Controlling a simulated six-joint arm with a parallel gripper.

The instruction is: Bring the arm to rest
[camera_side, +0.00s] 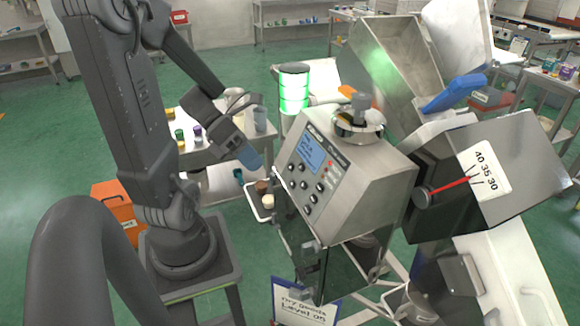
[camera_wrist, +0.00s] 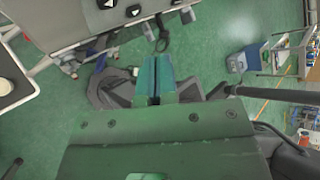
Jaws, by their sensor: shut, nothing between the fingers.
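My gripper (camera_side: 250,160) hangs in the air left of the metal detector's control box (camera_side: 345,185), its tip pointing down and to the right. It is close to the box's screen side, and I cannot tell the exact gap. In the wrist view the two green fingers of my gripper (camera_wrist: 154,78) are together with nothing between them. Below them are the green floor (camera_wrist: 205,45) and dark parts that look like my own base.
A small white tray (camera_side: 254,204) with a brown and a pale item sits below my gripper. A table (camera_side: 175,155) with small jars stands behind the arm. An orange box (camera_side: 112,196) is at the left. A green-lit beacon (camera_side: 293,92) rises behind the control box.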

